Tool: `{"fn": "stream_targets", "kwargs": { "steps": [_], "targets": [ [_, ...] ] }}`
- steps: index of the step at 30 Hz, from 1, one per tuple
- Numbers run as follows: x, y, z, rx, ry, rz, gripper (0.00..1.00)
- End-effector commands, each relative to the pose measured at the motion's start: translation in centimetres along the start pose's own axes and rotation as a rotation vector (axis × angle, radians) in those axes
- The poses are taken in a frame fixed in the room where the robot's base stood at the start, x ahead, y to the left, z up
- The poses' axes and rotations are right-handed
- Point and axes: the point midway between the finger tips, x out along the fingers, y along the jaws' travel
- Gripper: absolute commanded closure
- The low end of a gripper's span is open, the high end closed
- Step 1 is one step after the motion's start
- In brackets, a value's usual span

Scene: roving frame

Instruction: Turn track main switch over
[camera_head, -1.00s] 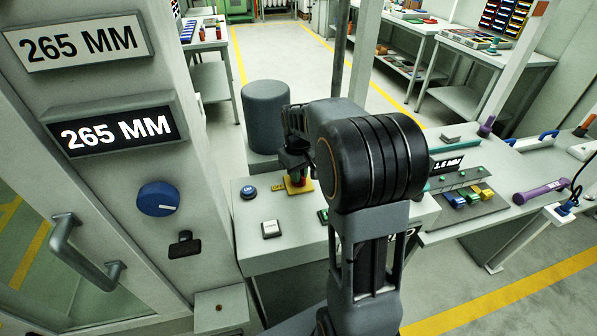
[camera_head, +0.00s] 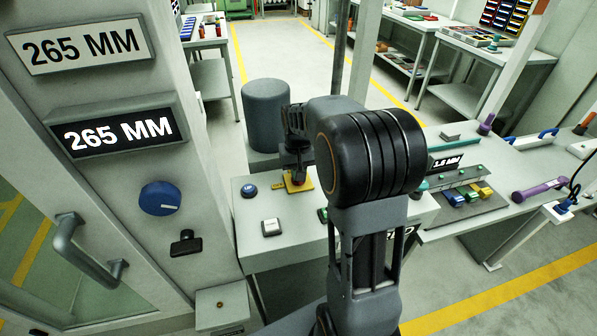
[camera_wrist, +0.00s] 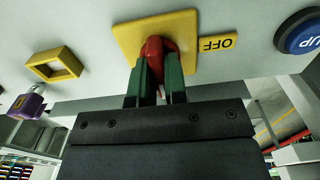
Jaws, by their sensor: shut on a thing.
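The main switch is a red handle (camera_wrist: 157,48) on a square yellow plate (camera_wrist: 183,40), on the sloping grey console; a yellow tag reading OFF (camera_wrist: 218,44) sits beside the plate. My gripper (camera_wrist: 155,75) is shut on the red handle, its green-lined fingers either side of it. In the head view my gripper (camera_head: 296,170) reaches down to the yellow plate (camera_head: 306,187), and the handle is mostly hidden behind the fingers.
A blue button (camera_head: 249,190) and a white button (camera_head: 271,227) are on the console near the switch. In the wrist view a purple padlock (camera_wrist: 28,102) and a yellow square frame (camera_wrist: 54,65) lie left of the switch. A dark grey drum (camera_head: 265,115) stands behind the console.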

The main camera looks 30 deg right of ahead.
Motion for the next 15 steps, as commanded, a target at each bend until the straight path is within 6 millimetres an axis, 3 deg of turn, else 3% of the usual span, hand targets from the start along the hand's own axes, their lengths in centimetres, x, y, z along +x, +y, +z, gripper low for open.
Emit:
{"fn": "stream_targets", "kwargs": {
  "steps": [7,8,15],
  "targets": [
    [0.00,0.01,0.02,0.004,-0.001,-0.001,1.00],
    [0.00,0.01,0.02,0.004,-0.001,-0.001,0.85],
    [0.00,0.00,0.01,0.002,0.000,-0.001,0.62]
  ]
}}
